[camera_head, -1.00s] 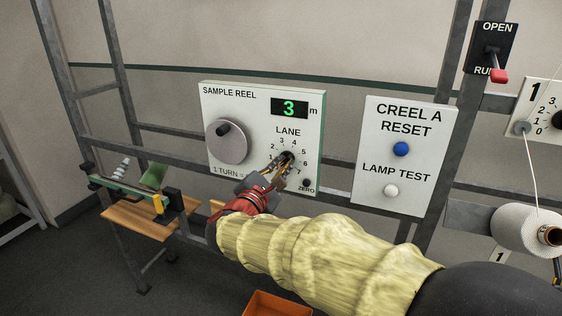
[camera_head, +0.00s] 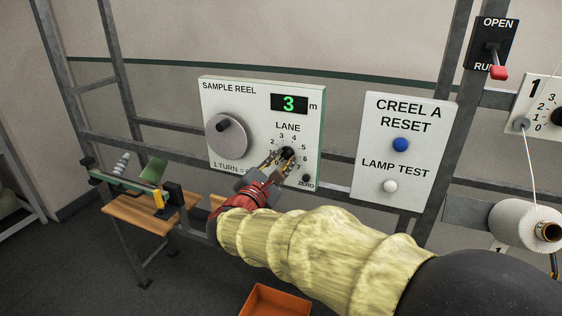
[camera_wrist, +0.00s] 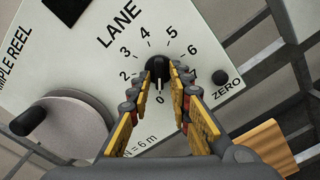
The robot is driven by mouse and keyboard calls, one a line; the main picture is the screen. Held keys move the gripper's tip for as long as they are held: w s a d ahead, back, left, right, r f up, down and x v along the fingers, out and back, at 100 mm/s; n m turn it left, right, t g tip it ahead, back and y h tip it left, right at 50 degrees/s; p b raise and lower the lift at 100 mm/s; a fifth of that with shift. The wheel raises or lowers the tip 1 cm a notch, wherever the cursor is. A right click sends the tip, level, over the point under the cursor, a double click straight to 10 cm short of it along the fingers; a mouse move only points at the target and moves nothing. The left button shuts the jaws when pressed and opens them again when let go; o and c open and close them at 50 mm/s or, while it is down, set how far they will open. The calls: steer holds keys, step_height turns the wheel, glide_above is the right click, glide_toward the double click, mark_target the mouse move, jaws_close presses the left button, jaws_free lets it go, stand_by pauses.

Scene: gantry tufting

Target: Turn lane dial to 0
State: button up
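The black lane dial (camera_wrist: 158,68) sits on the white sample reel panel (camera_head: 245,100), with numbers around it. In the wrist view its white pointer mark faces the 0. My gripper (camera_wrist: 160,76) has one finger on each side of the dial, and the 0 shows in the gap between them. The fingers look spread and hold nothing clearly; whether a tip touches the knob is hard to tell. In the head view my gripper (camera_head: 280,157) is at the dial (camera_head: 287,153), partly covering it and the low numbers.
The grey reel crank (camera_head: 227,138) is left of the dial, and the small zero button (camera_head: 306,179) is below right. The green display (camera_head: 289,103) reads 3 m. To the right stands the creel reset panel (camera_head: 405,150) with blue and white buttons.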

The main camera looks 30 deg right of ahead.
steer(key=shift+o, duration=0.6)
steer(key=shift+a, duration=0.15)
steer(key=v, duration=1.1)
steer(key=shift+s+a, duration=0.25)
steer(key=shift+s, duration=0.1)
